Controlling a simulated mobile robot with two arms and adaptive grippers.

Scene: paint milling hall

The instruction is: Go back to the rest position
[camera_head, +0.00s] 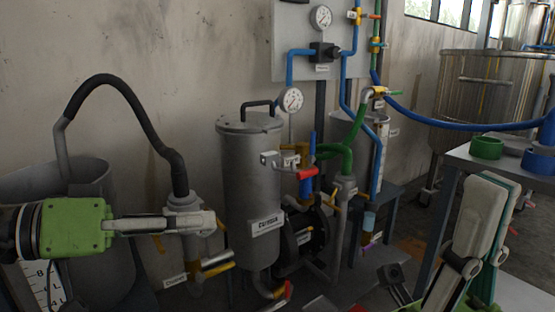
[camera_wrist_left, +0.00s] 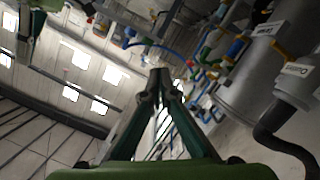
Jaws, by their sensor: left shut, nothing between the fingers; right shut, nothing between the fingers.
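My left gripper (camera_head: 208,221) reaches in from the left in the head view, its green body behind grey fingers. The fingers are shut and empty, in front of the grey fitting under the black hose. The left wrist view shows the same gripper (camera_wrist_left: 160,82) with its dark green fingers meeting at the tips. My right gripper (camera_head: 492,182) is at the lower right of the head view, pale and teal fingers pointing up, shut with nothing held. It covers part of the grey table.
A grey filter vessel (camera_head: 250,180) stands at centre, with a red-handled valve (camera_head: 290,167) beside it. A black hose (camera_head: 135,105) arches at left above a grey drum (camera_head: 95,190). A green cup (camera_head: 486,148) and blue cup (camera_head: 538,161) stand on the grey table (camera_head: 462,152).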

